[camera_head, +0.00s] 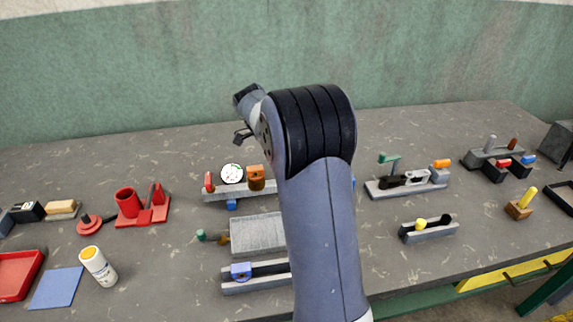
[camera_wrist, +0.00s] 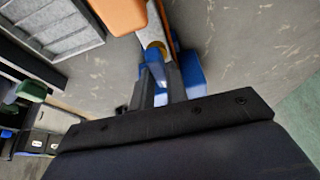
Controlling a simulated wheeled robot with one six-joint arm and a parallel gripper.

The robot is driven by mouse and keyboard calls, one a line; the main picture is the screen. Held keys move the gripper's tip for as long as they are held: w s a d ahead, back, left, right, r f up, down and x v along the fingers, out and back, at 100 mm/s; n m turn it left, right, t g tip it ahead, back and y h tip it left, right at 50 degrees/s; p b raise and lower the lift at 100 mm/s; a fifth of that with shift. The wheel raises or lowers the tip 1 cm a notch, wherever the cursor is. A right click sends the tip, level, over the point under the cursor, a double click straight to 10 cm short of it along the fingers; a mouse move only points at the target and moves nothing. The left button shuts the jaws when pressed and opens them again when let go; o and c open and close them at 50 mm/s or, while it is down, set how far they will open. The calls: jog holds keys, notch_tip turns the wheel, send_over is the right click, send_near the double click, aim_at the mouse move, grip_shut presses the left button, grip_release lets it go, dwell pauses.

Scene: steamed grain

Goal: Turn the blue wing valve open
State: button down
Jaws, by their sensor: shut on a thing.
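The blue wing valve (camera_wrist: 154,68) shows in the wrist view on a pale pipe, just below an orange block (camera_wrist: 120,14). My gripper (camera_wrist: 158,84) is shut on the blue wing, with one dark finger on each side of it. The fingers and my wrist hide part of the valve, so I cannot tell its exact angle. The left part of the pipe rig (camera_head: 240,190) shows there, with a white dial gauge (camera_head: 232,173), an orange-brown block (camera_head: 256,178) and a red part.
In the wrist view a blue block (camera_wrist: 190,76) lies close beside the fingers. A grey ribbed plate (camera_head: 257,234) lies in front of the rig. A grey fixture with a green handle (camera_head: 389,158) stands to the right. Bare tabletop (camera_head: 165,265) lies front left.

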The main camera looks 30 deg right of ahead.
jog(key=c, duration=1.4)
grip_release()
jog(key=v, duration=1)
jog(key=shift+a+r, duration=0.2)
jog(key=shift+r, duration=0.15)
jog(key=shift+w+f, duration=0.1)
jog(key=shift+f, duration=0.05)
jog(key=x, duration=1)
jog(key=shift+d+f, duration=0.25)
jog(key=shift+f, duration=0.05)
jog(key=shift+r, duration=0.15)
